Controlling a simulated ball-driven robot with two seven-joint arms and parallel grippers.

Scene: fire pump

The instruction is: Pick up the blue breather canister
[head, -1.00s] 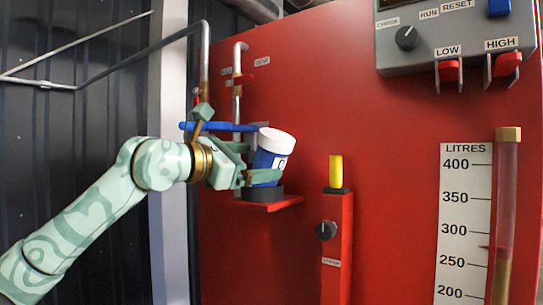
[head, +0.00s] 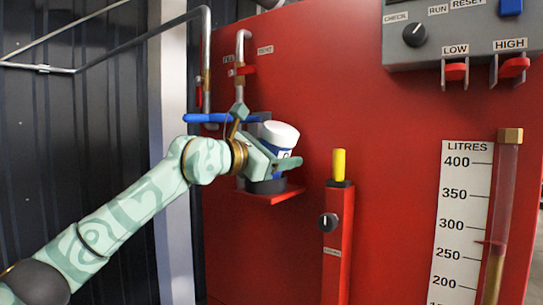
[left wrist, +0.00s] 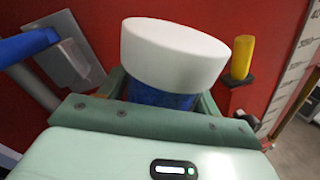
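The blue breather canister (head: 283,152) has a white lid and a pale label. It leans to the right above a dark round seat (head: 266,185) on a red shelf (head: 272,197). My left gripper (head: 282,160) reaches around its body below the lid, and the near finger hides much of the blue. In the left wrist view, the white lid (left wrist: 173,52) rises above the fingers. The blue body stands between them, with little gap showing. The fingers look open around it; firm contact cannot be made out. My right gripper is not in view.
A blue lever (head: 208,118) and pipes (head: 240,60) are close behind and left of the gripper. A red post with a yellow handle (head: 339,163) stands to the right. The control box (head: 455,40) and litre gauge (head: 465,220) are farther right.

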